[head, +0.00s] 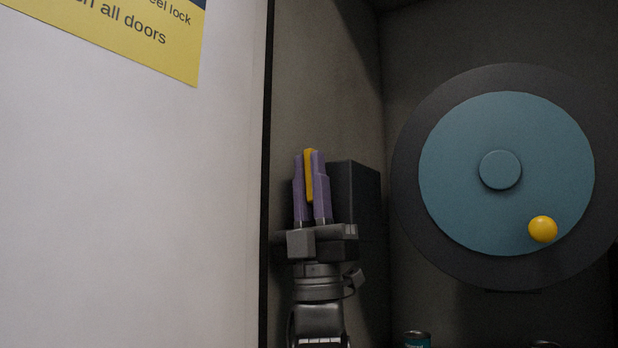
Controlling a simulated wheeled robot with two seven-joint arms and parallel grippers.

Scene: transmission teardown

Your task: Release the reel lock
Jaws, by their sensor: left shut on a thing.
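My left gripper (308,165) points upward in front of a dark box (357,195) on the cabinet's side wall. Its purple fingers are shut on a yellow lever (309,172), which stands nearly upright between them. The lever's lower part is hidden by the fingers and the gripper body. The reel (450,150) is at the right, a blue disc with a round hub and a larger dark disc behind it. A yellow ball knob (543,229) sits on the lower right of the blue disc. My right gripper is not in view.
A white panel (130,200) fills the left side, with a dark edge next to the recess. A yellow sign (150,30) on it partly reads "all doors". A teal can (417,340) is cut off at the bottom, and another dark round top (545,345) shows to its right.

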